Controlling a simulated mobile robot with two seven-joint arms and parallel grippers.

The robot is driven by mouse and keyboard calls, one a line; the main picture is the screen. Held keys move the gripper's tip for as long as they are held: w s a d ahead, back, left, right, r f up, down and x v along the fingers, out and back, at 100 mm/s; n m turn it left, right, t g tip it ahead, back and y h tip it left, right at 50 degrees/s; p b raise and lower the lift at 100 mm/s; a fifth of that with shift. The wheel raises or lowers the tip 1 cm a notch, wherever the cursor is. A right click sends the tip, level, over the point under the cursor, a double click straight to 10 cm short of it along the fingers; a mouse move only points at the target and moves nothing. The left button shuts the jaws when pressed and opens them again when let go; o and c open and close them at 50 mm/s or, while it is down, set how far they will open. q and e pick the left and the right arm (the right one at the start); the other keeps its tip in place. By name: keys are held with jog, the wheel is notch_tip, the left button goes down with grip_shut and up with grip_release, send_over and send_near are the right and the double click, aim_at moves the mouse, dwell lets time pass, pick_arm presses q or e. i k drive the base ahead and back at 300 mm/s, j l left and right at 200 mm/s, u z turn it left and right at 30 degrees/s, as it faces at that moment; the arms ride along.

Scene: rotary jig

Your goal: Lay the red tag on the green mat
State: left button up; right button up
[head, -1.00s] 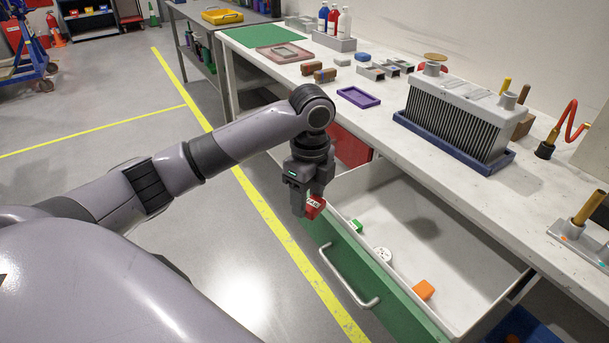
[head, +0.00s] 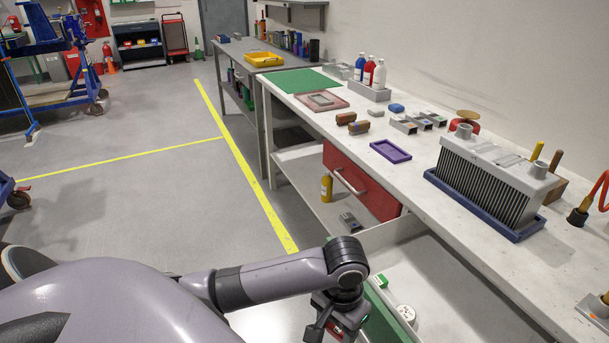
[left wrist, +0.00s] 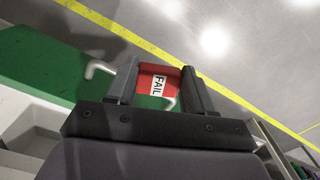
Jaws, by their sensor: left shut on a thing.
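The red tag (left wrist: 148,80) with a white "FAIL" label is between the fingers of my left gripper (left wrist: 158,88) in the left wrist view. The gripper is shut on it. In the head view the left gripper (head: 335,322) is low at the bottom, by the open drawer's front, with a bit of red showing. The green mat (head: 301,80) lies flat at the far left end of the white bench, well away from the gripper. My right gripper is not in view.
The open drawer (head: 455,290) holds a green tag (head: 381,281) and a white disc (head: 406,313). A pinkish tray (head: 320,101), brown blocks (head: 346,118), a purple tray (head: 391,151) and a bottle rack (head: 367,92) stand on the bench. The mat looks bare.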

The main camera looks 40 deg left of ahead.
aim_at(292, 82)
jog(key=k, duration=0.5)
jog(key=k+u, duration=0.15)
jog(key=u, duration=0.8)
jog(key=i+u, duration=0.1)
jog(key=u, duration=0.95)
jog(key=i+l, duration=0.15)
jog(key=i, duration=0.25)
jog(key=i+l, duration=0.15)
jog(key=i, duration=0.25)
jog(key=i+l, duration=0.2)
jog(key=i, duration=0.25)
jog(key=i+l, duration=0.15)
jog(key=i, duration=3.3)
jog(key=j+u, duration=0.05)
jog(key=j, duration=0.05)
